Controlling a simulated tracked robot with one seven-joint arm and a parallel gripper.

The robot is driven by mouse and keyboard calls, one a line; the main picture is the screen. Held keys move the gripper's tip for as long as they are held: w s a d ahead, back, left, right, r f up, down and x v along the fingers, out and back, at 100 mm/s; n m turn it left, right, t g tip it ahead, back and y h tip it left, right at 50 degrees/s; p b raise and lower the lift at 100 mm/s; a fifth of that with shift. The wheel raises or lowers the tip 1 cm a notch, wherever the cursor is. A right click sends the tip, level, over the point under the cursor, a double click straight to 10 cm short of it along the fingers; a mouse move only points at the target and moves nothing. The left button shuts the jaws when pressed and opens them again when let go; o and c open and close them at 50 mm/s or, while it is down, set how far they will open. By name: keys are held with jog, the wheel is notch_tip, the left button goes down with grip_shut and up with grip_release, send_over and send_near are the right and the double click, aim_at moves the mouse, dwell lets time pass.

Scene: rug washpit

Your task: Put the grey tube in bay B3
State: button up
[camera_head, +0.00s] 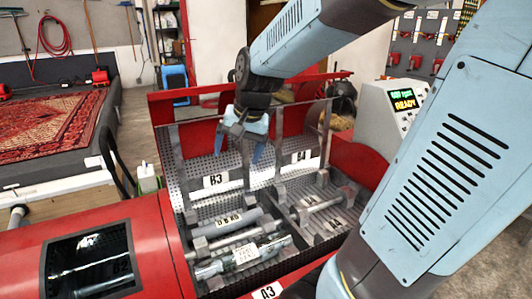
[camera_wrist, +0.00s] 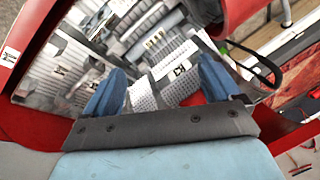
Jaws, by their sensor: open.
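A grey tube (camera_head: 226,222) with a printed white label lies across the front left of the open red machine in the head view. The B3 sign (camera_head: 216,180) is on a perforated plate just behind it. I cannot tell which bay the tube lies in. My gripper (camera_head: 240,152) is open and empty, fingers down, above and behind the B3 sign. In the wrist view my gripper (camera_wrist: 160,66) has its blue fingers spread on both sides of a perforated plate with a sign (camera_wrist: 179,70), too blurred to read.
A clear-wrapped tube with a white label (camera_head: 245,255) lies in front of the grey tube. A thinner light tube (camera_head: 323,204) lies in the right-hand bays. Upright metal plates divide the bays. An A3 sign (camera_head: 267,291) is on the front rim. A control box (camera_head: 398,115) reads READY.

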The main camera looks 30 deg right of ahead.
jog(key=s+r+n+t+h, duration=0.1)
jog(key=s+r+n, duration=0.1)
jog(key=s, duration=0.4)
jog(key=s+d+r+n+t, duration=0.1)
jog(key=s+r+n, duration=0.1)
jog(key=s, duration=0.4)
jog(key=shift+s+r+n+h, duration=0.35)
jog(key=shift+r+n+h, duration=0.05)
jog(key=shift+n, duration=0.3)
jog(key=shift+c, duration=0.3)
